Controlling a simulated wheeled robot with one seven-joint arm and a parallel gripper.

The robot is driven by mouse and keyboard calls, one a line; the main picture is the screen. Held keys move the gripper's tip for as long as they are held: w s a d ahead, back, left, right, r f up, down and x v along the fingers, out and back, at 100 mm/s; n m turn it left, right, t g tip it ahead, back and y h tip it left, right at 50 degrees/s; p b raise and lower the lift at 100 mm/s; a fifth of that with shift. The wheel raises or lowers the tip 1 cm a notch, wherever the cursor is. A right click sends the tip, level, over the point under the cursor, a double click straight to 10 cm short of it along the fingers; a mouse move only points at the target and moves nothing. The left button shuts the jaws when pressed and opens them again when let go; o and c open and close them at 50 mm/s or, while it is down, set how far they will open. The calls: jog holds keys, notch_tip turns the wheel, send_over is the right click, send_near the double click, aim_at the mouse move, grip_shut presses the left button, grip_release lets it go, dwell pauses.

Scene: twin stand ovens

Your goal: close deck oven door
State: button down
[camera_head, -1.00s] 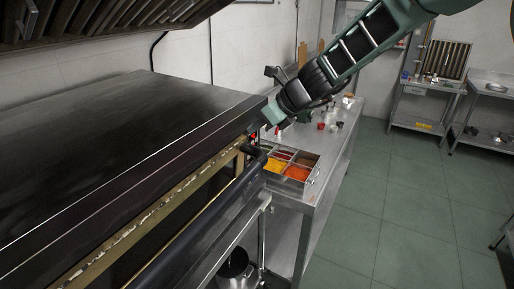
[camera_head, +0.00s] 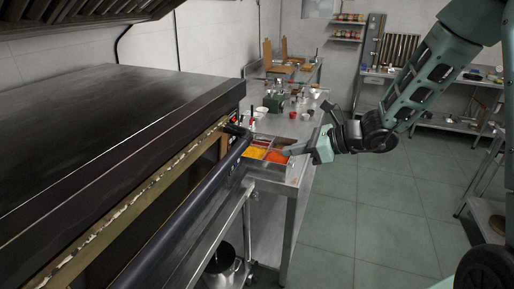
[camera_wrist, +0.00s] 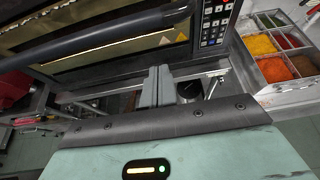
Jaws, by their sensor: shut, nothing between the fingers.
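The deck oven (camera_head: 110,110) is a large black-topped unit filling the left of the head view. Its door shows as a long dark handle bar (camera_head: 195,200) along the front, standing out from the worn cream frame (camera_head: 130,205) with a dark gap between. In the wrist view the handle bar (camera_wrist: 90,38) crosses the upper left, in front of a glass-like panel. My gripper (camera_head: 290,151) is to the right of the bar's far end, apart from it. Its fingers (camera_wrist: 158,85) are together and empty in the wrist view.
A steel counter with trays of coloured food (camera_head: 275,153) stands beyond the oven. A control panel (camera_wrist: 215,22) sits at the door's right end in the wrist view. A pot (camera_head: 222,262) is on the stand below. Green floor (camera_head: 365,220) is open to the right.

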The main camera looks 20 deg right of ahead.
aim_at(243, 141)
jog(key=w+a+f+p, duration=0.1)
jog(key=w+a+p, duration=0.3)
jog(key=w+a, duration=0.2)
jog(key=shift+a+f, duration=0.25)
jog(key=shift+a, duration=0.5)
jog(key=shift+w+a+r+b, duration=0.35)
jog(key=shift+a+r, duration=0.1)
jog(key=shift+r, duration=0.15)
jog(key=shift+w+a+r+b, duration=0.3)
jog(key=shift+a+r, duration=0.15)
jog(key=shift+r, duration=0.15)
jog(key=shift+d, duration=0.1)
